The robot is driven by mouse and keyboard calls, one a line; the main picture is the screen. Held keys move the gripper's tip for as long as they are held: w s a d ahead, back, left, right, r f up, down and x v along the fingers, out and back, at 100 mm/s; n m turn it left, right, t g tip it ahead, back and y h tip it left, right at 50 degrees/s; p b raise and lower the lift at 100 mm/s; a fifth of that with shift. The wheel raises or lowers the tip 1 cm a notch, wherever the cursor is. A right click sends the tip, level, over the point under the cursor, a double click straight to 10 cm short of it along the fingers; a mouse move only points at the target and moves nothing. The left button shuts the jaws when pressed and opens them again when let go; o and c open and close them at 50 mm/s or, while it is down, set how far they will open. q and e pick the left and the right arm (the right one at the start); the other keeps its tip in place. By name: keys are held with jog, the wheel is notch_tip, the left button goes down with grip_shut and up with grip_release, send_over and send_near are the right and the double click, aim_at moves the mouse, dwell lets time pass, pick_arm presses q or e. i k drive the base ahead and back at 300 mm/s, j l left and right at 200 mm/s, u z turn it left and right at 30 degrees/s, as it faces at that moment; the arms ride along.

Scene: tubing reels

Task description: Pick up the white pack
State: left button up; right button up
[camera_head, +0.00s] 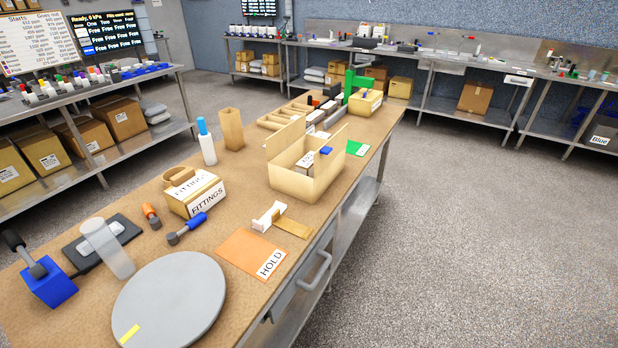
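A small white object (268,215) lies on the brown workbench (240,265), touching or close beside a tan strip (294,227). It could be the white pack, but it is too small to be sure. Neither of my grippers shows in the view.
An orange HOLD card (250,252), a grey round disc (170,303), a FITTINGS box (193,193) and an open tan carton (283,182) stand on the bench. A white bottle with a blue cap (207,147) is upright. Grey floor at right is clear.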

aim_at(305, 166)
jog(key=i+l+u, duration=0.1)
jog(key=u, duration=0.3)
jog(key=i+l+u, duration=0.1)
jog(key=u, duration=0.3)
jog(key=i+l+u, duration=0.1)
jog(key=u, duration=0.3)
